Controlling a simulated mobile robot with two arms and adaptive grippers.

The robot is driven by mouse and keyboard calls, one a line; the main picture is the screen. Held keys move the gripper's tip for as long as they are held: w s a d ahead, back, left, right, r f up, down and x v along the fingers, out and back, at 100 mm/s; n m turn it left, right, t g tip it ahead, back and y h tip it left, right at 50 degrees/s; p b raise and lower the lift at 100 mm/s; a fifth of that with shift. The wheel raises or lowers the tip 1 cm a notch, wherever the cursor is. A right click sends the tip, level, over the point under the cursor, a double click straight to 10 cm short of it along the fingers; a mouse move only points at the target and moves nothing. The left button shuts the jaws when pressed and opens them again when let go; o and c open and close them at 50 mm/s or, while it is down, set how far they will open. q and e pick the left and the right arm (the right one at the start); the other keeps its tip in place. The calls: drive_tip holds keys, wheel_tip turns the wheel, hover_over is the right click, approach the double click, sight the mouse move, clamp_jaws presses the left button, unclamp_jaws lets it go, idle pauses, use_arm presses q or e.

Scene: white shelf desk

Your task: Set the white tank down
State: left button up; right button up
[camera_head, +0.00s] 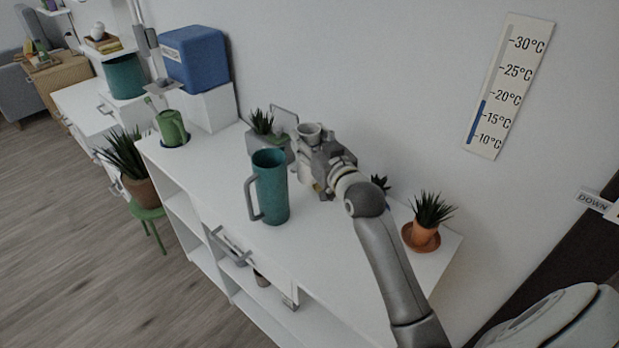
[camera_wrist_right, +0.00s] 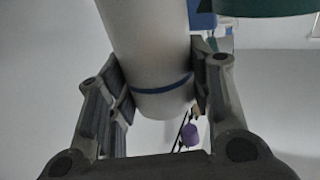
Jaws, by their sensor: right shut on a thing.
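The white tank (camera_wrist_right: 150,50) is a smooth pale cylinder with a thin blue band near one end. In the right wrist view it stands between the two dark fingers of my right gripper (camera_wrist_right: 158,88), which press on it from both sides. In the head view my right gripper (camera_head: 312,158) is over the back of the white desk, and the tank's pale top (camera_head: 310,131) shows just above it. The arm and fingers hide the tank's lower part, so I cannot tell whether it touches the desk. My left gripper is in neither view.
A teal pitcher (camera_head: 271,187) stands left of my right gripper on the white desk (camera_head: 235,200). A potted plant (camera_head: 264,125) stands behind it. Another plant in an orange pot (camera_head: 424,233) stands right of the arm. A green watering can (camera_head: 172,128) is at the far left end.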

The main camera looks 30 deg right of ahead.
sight(313, 181)
wheel_tip(313, 181, down, 7)
drive_tip(key=shift+r, duration=0.2)
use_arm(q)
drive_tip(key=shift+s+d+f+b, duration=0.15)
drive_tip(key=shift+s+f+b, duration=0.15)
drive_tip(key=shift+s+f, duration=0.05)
use_arm(e)
drive_tip(key=shift+f, duration=2.2)
drive_tip(key=shift+f, duration=0.15)
drive_tip(key=o, duration=1.2)
use_arm(q)
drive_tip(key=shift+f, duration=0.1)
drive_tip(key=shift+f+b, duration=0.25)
drive_tip(key=shift+b, duration=0.1)
use_arm(e)
drive_tip(key=s, duration=1.2)
drive_tip(key=shift+a+r, duration=0.25)
drive_tip(key=shift+a, duration=0.05)
